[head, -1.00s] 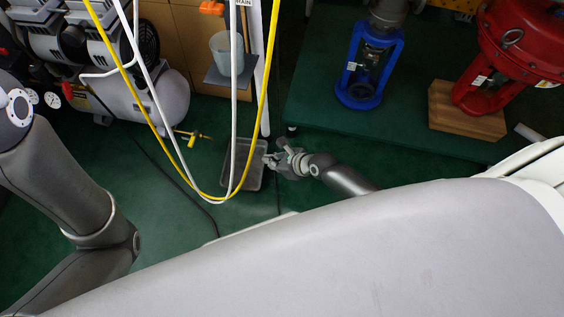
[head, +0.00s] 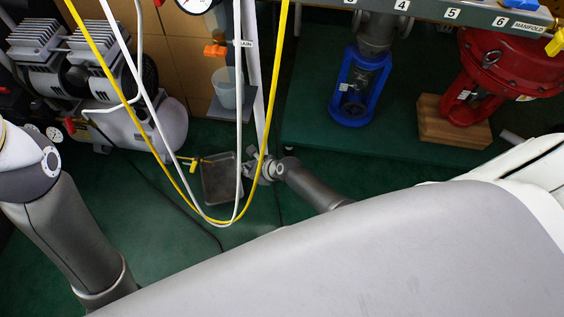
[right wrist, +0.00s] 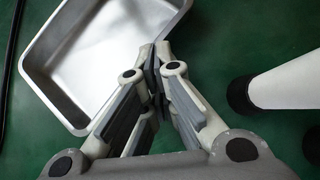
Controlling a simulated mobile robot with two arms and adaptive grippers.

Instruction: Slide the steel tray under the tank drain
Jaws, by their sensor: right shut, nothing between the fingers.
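The steel tray (head: 221,190) is a shallow grey rectangular pan on the green floor, partly crossed by hanging hoses in the head view. It fills the upper left of the right wrist view (right wrist: 85,55) and looks empty. A yellow-handled valve (head: 190,163), which looks like the tank drain, sticks out from the silver tank (head: 150,128) just left of the tray's far end. My right gripper (head: 252,165) is at the tray's right side. Its fingers (right wrist: 157,58) are shut with nothing between them, tips at the tray's rim; contact is unclear. My left gripper is out of view.
Yellow and white hoses (head: 217,222) hang in a loop in front of the tray. A white post (head: 261,80) stands behind my right gripper. A green platform (head: 300,128) with a blue-framed valve (head: 358,95) lies to the right. A dark cable runs along the floor at left.

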